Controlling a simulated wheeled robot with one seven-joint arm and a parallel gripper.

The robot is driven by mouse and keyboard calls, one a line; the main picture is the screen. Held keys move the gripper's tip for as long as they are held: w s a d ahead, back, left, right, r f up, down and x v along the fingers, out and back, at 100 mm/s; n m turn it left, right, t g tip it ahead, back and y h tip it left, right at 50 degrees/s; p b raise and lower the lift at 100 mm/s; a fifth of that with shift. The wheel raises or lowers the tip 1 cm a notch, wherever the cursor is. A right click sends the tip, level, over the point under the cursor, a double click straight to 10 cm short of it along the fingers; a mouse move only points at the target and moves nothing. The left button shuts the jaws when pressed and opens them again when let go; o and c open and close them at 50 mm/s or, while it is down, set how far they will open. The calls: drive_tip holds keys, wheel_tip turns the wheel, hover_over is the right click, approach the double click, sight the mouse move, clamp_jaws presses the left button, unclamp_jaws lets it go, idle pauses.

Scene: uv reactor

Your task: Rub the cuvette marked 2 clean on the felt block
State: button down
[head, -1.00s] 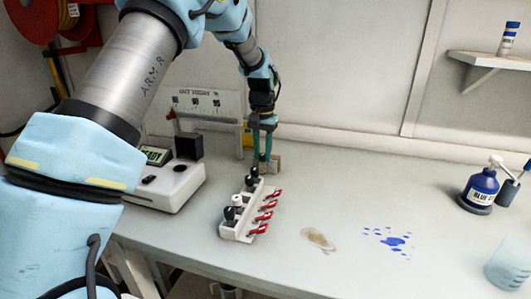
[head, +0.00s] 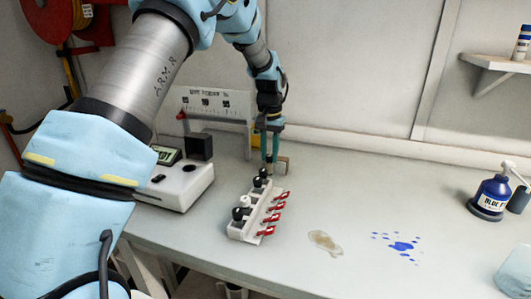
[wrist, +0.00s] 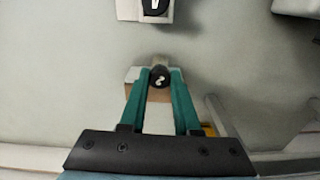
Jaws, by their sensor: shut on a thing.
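My gripper (wrist: 160,80) is shut on a black-capped cuvette (wrist: 160,77) whose cap bears a pale mark that looks like a 2. In the wrist view, the cap sits between the two teal fingertips and hides the cuvette's body. The tan felt block (wrist: 133,101) is directly below and around the fingertips; I cannot tell whether the cuvette touches it. In the head view, my gripper (head: 271,160) points down just behind the white rack, and the felt block (head: 283,164) shows at its right.
The white rack (head: 240,232) holds black and white caps, with several red tabs along its right side. A white instrument (head: 186,190) with a display stands left. A brown stain (head: 324,241) and blue splashes (head: 402,246) lie right; a blue bottle (head: 491,195) stands beyond.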

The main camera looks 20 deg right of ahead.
drive_tip(key=shift+s+d, duration=0.3)
drive_tip(key=shift+d, duration=0.05)
drive_tip(key=shift+s, duration=0.1)
drive_tip(key=shift+s+d, duration=0.75)
drive_tip(key=shift+d, duration=0.1)
drive_tip(key=shift+w+a, duration=0.9)
drive_tip(key=shift+w, duration=0.05)
drive_tip(key=shift+w+a, duration=0.1)
drive_tip(key=shift+w+a+p, duration=0.35)
drive_tip(key=shift+w+a, duration=0.4)
drive_tip(key=shift+a, duration=0.15)
drive_tip(key=shift+s+d, duration=1.75)
drive_tip(key=shift+d, duration=0.2)
drive_tip(key=shift+a, duration=0.1)
